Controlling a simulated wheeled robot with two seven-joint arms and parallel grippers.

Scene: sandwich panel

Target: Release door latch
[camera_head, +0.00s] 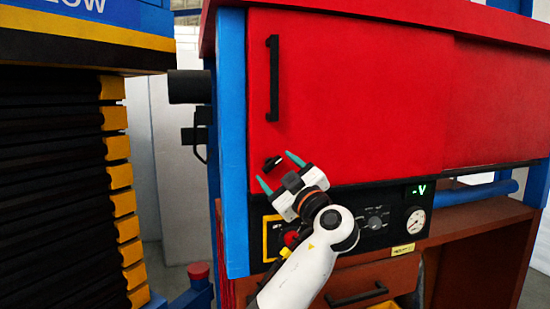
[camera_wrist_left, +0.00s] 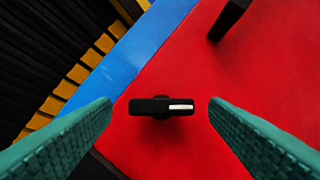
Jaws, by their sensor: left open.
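The small black door latch (camera_head: 272,163) sits low at the left of the red door (camera_head: 350,90) in the head view. In the left wrist view the latch (camera_wrist_left: 162,106) is a black bar with a white mark at its right end, lying across the picture. My left gripper (camera_head: 280,171) is open, with its green fingers apart on either side of the latch. In the left wrist view the fingers (camera_wrist_left: 160,125) show a gap at both ends of the latch, without clear contact. My right gripper is not in view.
A long black handle (camera_head: 273,78) is above the latch. A blue post (camera_head: 232,140) stands left of the door. Below are a control panel with a gauge (camera_head: 416,220) and a drawer handle (camera_head: 357,295). Stacked dark sheets (camera_head: 50,180) with yellow spacers stand at the left.

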